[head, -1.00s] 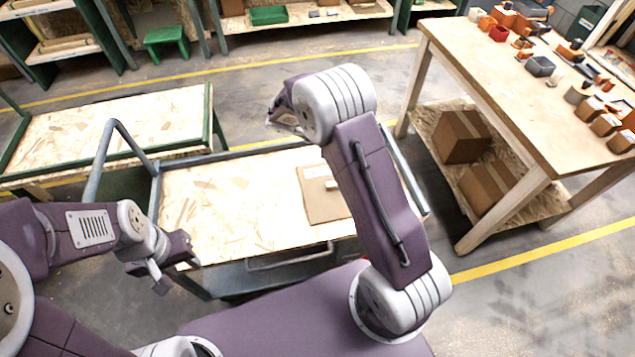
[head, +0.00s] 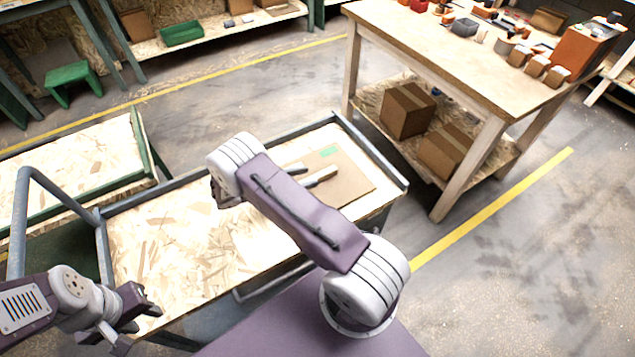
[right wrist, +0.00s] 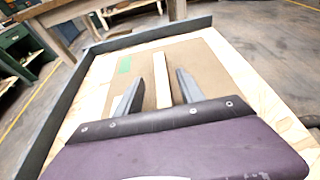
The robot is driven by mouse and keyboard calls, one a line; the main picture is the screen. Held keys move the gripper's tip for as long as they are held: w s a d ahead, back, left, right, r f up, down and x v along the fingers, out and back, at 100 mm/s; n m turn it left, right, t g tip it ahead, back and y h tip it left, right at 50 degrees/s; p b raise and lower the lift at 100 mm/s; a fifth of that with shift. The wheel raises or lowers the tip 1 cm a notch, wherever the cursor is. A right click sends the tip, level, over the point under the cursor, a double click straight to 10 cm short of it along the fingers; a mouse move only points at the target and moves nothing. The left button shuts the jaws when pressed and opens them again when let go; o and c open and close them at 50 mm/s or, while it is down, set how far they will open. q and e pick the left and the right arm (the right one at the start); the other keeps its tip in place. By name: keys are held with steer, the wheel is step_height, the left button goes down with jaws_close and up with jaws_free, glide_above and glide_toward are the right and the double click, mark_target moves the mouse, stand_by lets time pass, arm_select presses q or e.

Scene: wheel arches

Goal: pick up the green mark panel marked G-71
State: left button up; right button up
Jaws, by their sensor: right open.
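A flat brown panel (head: 350,186) with a green mark (head: 328,152) lies on the right part of the cart top. I cannot read any marking on it. A pale strip (head: 320,177) lies across the panel. In the right wrist view the panel (right wrist: 203,65) is ahead, with the green mark (right wrist: 125,65) left of the strip (right wrist: 163,85). My right gripper (right wrist: 157,78) is open and empty, its fingers on either side of the strip in the picture; I cannot tell its height. My left gripper (head: 140,303) is by the cart's near left corner, its jaws unclear.
The cart's wood top (head: 165,250) is bare at left and has a grey rail (head: 365,150) at its edge. A workbench (head: 430,60) with tools stands at back right, with cardboard boxes (head: 408,110) on its lower shelf. A green-edged table (head: 75,165) stands at left.

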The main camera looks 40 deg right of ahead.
mark_target(316, 176)
steer(key=x, duration=0.5)
steer(key=shift+f+b, duration=0.1)
steer(key=shift+b, duration=0.2)
steer(key=shift+s+a, duration=0.1)
jaws_close()
stand_by(0.9)
